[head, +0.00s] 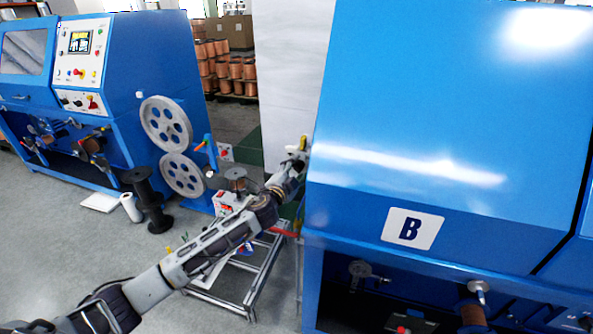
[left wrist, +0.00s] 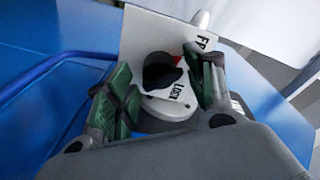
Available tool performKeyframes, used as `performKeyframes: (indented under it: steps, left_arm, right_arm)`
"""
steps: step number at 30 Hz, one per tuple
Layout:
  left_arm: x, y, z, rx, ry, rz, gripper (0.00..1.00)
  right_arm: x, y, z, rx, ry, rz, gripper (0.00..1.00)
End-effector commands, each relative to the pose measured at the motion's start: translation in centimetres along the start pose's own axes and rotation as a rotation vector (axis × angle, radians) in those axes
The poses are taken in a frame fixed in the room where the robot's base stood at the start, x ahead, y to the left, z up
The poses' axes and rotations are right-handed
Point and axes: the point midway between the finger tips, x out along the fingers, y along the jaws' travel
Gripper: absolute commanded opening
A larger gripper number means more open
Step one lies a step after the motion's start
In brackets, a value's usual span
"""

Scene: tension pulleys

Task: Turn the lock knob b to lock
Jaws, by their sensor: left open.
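My left gripper (left wrist: 166,70) is open, with one green-padded finger on each side of the knob. I cannot tell whether either finger touches it. In the head view my left arm reaches to the left edge of the blue machine marked B, where the gripper (head: 295,160) is small and the knob cannot be made out. My right gripper is not in view.
The large blue machine (head: 430,110) fills the right side. A metal-framed stand (head: 235,293) is below my left forearm. Another blue machine (head: 150,60) with two grey wheels stands at the left, with black spools (head: 148,190) on the floor. Grey floor is open at the lower left.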

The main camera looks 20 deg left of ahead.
Motion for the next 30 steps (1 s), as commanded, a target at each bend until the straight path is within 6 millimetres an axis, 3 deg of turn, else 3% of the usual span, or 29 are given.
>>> performKeyframes:
  steps: [4, 13, 25, 30]
  left_arm:
    - [0.0, 0.0, 0.0, 0.0, 0.0, 0.0, 0.51]
    - [0.0, 0.1, 0.0, 0.0, 0.0, 0.002, 0.14]
    - [-0.1, 0.4, 0.0, 0.035, -0.004, 0.011, 0.14]
    - [-0.1, 0.5, 0.0, 0.094, -0.008, 0.018, 0.14]
  right_arm:
    - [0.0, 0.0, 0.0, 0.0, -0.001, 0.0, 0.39]
    - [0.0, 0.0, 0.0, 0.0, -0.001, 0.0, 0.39]
    - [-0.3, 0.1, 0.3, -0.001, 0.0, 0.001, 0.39]
    - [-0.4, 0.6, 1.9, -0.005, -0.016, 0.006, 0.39]
